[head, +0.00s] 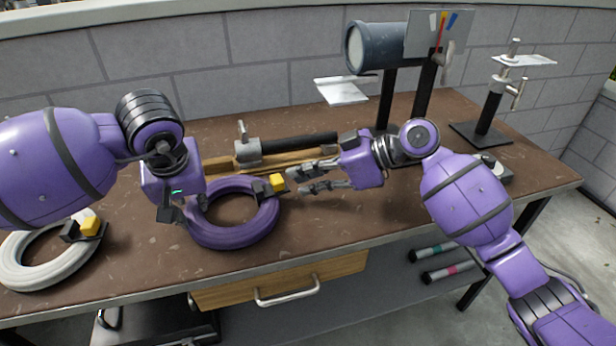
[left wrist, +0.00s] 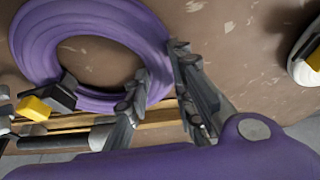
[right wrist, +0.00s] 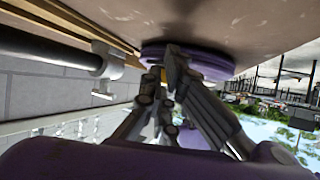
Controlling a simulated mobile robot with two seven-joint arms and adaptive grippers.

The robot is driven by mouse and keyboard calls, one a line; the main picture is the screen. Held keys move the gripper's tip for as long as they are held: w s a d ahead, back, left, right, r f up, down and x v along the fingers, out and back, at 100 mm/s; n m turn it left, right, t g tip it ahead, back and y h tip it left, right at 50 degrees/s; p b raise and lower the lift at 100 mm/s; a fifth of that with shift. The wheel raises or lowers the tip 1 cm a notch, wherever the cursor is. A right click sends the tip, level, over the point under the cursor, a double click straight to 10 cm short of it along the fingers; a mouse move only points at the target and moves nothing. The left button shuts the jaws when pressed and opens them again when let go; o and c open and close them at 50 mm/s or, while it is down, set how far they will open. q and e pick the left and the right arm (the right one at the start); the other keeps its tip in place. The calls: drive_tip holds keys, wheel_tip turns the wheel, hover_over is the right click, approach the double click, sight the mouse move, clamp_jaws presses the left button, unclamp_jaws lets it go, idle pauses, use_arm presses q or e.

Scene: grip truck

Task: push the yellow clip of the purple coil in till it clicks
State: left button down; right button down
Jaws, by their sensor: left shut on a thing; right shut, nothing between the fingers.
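The purple coil (head: 232,238) lies on the brown workbench. Its black buckle (head: 261,190) with the yellow clip (head: 278,183) is at its upper right. The clip sticks out of the buckle; it also shows in the left wrist view (left wrist: 35,108). My left gripper (head: 180,210) is shut on the coil's left side, its fingers on either side of the ring (left wrist: 157,68). My right gripper (head: 296,180) is shut and empty, just right of the yellow clip. In the right wrist view its fingertips (right wrist: 162,62) are before the coil (right wrist: 200,62), and the clip is hidden.
A white coil (head: 35,265) with its own yellow clip lies at the left. Behind the purple coil is a wooden piece with a black pipe (head: 300,143). A lamp (head: 378,46) and a stand (head: 485,115) are at the back right. A drawer (head: 280,283) hangs below the bench.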

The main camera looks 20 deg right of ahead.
sight(283, 184)
drive_tip(key=shift+a, duration=0.65)
drive_tip(key=shift+s+a, duration=0.15)
drive_tip(key=shift+a, duration=0.4)
use_arm(q)
drive_tip(key=shift+s+f, duration=0.1)
use_arm(e)
drive_tip(key=shift+a, duration=0.8)
drive_tip(key=shift+d+r, duration=0.1)
drive_tip(key=shift+d, duration=0.05)
use_arm(q)
drive_tip(key=shift+f, duration=0.1)
use_arm(e)
drive_tip(key=shift+d+r, duration=0.5)
drive_tip(key=shift+d, duration=0.3)
drive_tip(key=shift+d+r, duration=0.45)
drive_tip(key=shift+d, duration=0.3)
use_arm(q)
drive_tip(key=shift+s, duration=0.1)
use_arm(e)
wheel_tip(283, 184, up, 7)
